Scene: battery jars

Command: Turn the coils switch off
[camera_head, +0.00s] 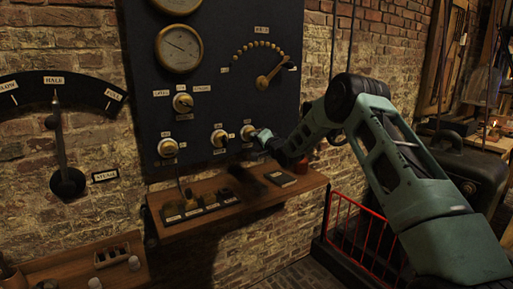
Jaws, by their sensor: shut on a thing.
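The dark panel (226,60) on the brick wall carries several small brass-rimmed switches. One round switch (182,102) sits high, another (168,148) low at the left, and one (219,138) in the lower middle. The rightmost switch (247,131) is at my gripper (257,136), which comes in from the right and is shut on its knob. My gripper hides part of that knob. The small labels are too blurred to tell which switch is marked coils, and the knob's exact setting is unclear.
A wooden shelf (240,205) below the panel holds dark blocks and a small book (281,177). Gauges (179,48) and a brass lever dial (265,82) are above. A large lever (62,150) is at left. A red railing (365,225) stands below my arm.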

